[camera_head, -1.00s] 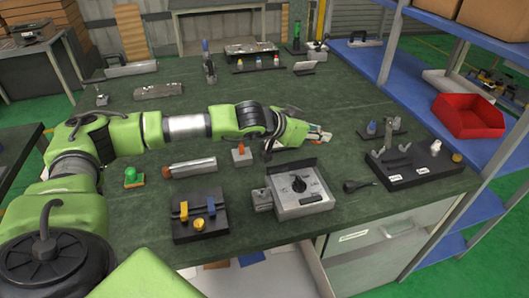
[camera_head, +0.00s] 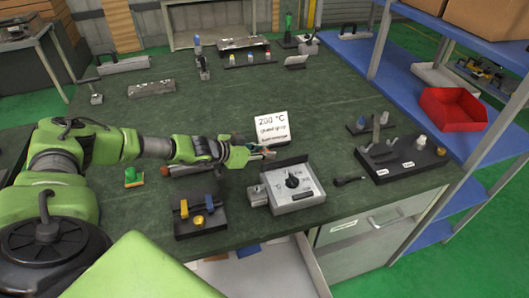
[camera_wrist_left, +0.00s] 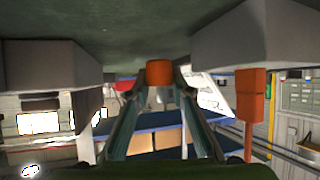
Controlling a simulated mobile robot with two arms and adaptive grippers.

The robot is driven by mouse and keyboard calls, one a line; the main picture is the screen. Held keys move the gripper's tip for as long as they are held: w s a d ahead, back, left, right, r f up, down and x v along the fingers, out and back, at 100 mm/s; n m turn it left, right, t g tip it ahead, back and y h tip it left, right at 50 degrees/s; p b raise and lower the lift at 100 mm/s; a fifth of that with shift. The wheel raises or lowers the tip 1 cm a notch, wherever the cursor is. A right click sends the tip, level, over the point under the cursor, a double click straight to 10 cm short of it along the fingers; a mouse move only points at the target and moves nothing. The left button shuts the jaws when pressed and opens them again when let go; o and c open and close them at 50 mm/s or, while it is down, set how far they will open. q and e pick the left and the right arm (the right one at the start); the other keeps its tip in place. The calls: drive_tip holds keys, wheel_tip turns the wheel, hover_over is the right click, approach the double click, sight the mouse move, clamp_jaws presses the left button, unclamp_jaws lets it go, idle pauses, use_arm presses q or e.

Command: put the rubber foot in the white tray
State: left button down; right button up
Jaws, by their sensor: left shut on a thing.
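My left gripper (camera_head: 266,153) is over the bench, just behind the grey dial box (camera_head: 294,186). In the left wrist view its fingers (camera_wrist_left: 160,88) are closed on a small orange piece (camera_wrist_left: 159,72), which may be the rubber foot. In the head view the piece is too small to tell clearly. A white open tray or drawer (camera_head: 272,274) shows below the bench's front edge, partly cut off by the picture. My right gripper is not in view.
A black block with blue and yellow parts (camera_head: 202,213) sits left of the dial box. A white 200 °C sign (camera_head: 272,128) stands behind the gripper. A black fixture board (camera_head: 405,165) is at right. The bench middle (camera_head: 215,105) is mostly clear.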

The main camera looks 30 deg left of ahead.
use_arm(q)
drive_tip(key=shift+w+f, duration=0.1)
drive_tip(key=shift+f, duration=0.45)
drive_tip(key=shift+f, duration=0.1)
drive_tip(key=c, duration=1.8)
unclamp_jaws()
